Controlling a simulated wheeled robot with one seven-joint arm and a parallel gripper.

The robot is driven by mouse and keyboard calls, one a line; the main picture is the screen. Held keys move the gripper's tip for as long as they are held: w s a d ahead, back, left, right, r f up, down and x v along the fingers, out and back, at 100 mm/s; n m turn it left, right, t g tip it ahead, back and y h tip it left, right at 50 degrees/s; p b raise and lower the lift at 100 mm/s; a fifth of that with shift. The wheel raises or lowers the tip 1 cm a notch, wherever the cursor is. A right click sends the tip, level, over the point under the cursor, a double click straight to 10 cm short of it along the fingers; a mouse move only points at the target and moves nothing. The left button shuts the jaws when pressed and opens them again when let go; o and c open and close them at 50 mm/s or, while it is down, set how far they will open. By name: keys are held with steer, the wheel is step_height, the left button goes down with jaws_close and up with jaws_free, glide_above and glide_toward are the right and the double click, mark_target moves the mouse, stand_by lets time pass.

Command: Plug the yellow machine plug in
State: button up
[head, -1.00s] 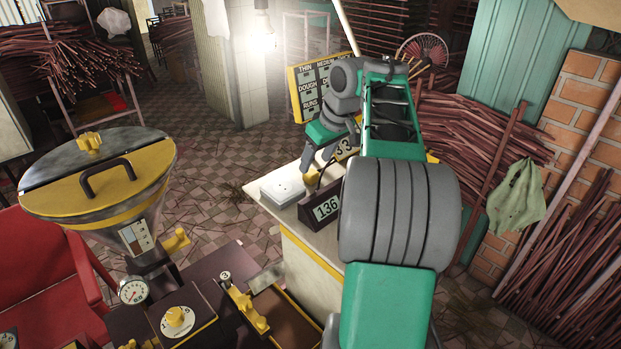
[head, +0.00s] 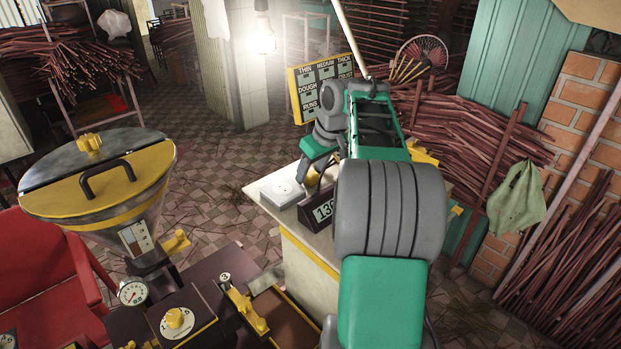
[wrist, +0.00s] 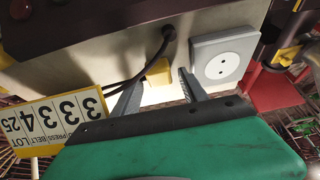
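The yellow plug (wrist: 158,72) lies on the pale counter top in the wrist view, with a dark cable at its end. My gripper (wrist: 161,76) is open, with one finger on each side of the plug; a small gap shows on both sides, and I see no grip. The white socket (wrist: 222,60) with two round holes is just right of the fingers and is empty. In the head view the socket (head: 283,192) sits at the counter's left edge, and my gripper (head: 309,176) is low beside it.
A yellow-edged number card (wrist: 55,122) is at left in the wrist view. A hopper machine (head: 95,180) and a red chair (head: 45,260) are at left.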

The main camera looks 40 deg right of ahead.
steer(key=c, duration=1)
jaws_close()
steer(key=shift+r, duration=0.3)
step_height(320, 180, up, 2)
steer(key=shift+r, duration=0.15)
steer(key=s+a+r+p, duration=0.2)
steer(key=s+a+r, duration=0.1)
steer(key=s+r, duration=0.7)
steer(key=s, duration=0.3)
steer(key=shift+s+a, duration=0.3)
steer(key=shift+a, duration=0.05)
steer(key=shift+w+a, duration=0.1)
